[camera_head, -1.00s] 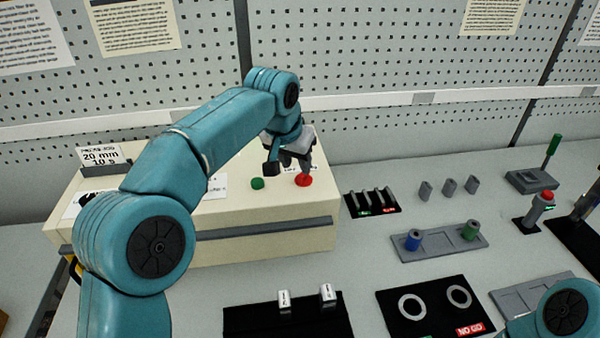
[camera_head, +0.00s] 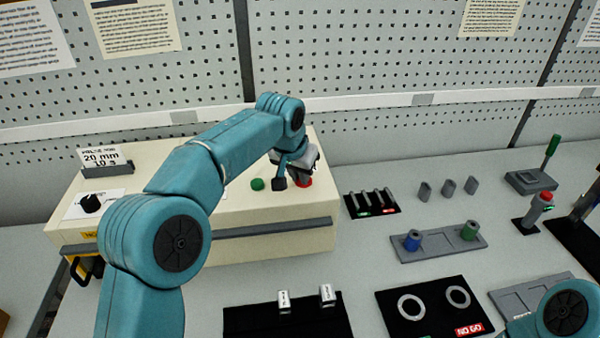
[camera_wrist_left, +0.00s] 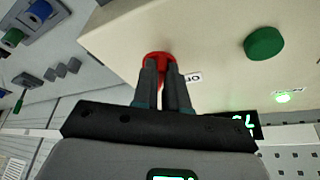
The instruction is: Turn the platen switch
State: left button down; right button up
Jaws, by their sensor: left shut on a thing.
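A round red switch (camera_head: 305,182) sits on top of the cream machine box (camera_head: 200,240), near its right end. My left gripper (camera_head: 302,172) is over it from above, mostly covering it in the head view. In the left wrist view, both fingertips (camera_wrist_left: 160,65) are close together on the red switch (camera_wrist_left: 151,55), shut on its middle. A label beside it is partly hidden by the fingers. My right gripper is out of view; only part of my right arm shows at the bottom right.
A green button (camera_head: 257,184) stands left of the red switch. A black dial (camera_head: 91,202) and a "20 mm 10 s" card (camera_head: 101,157) are at the box's left. Pin and ring trays fill the bench right of the box.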

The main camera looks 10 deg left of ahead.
pick_arm(q)
jog(key=n, duration=0.1)
jog(key=n+y+p, duration=0.1)
jog(key=n, duration=0.1)
jog(key=shift+d+r+n+y, duration=0.15)
jog(key=shift+d+n+y, duration=0.15)
jog(key=shift+d, duration=0.05)
jog(key=n, duration=0.1)
jog(key=n+y+p, duration=0.1)
jog(key=shift+w+d+r+n, duration=0.1)
jog(key=shift+d+n, duration=0.15)
jog(key=shift+n, duration=0.15)
jog(key=n+p, duration=0.1)
jog(key=n+y+p, duration=0.1)
jog(key=n, duration=0.1)
jog(key=n+g+p, duration=0.1)
jog(key=shift+w+d+p, duration=0.2)
jog(key=shift+d+p, duration=0.05)
jog(key=shift+p, duration=0.05)
jog(key=shift+w+d+n+g+y+p, duration=0.1)
jog(key=shift+n+g+y+p, duration=0.2)
jog(key=shift+n, duration=0.55)
jog(key=shift+w+n+g+y+p, duration=0.1)
jog(key=shift+n+y+p, duration=0.3)
jog(key=shift+n, duration=0.45)
jog(key=c, duration=1.2)
grip_release()
jog(key=shift+o, duration=0.2)
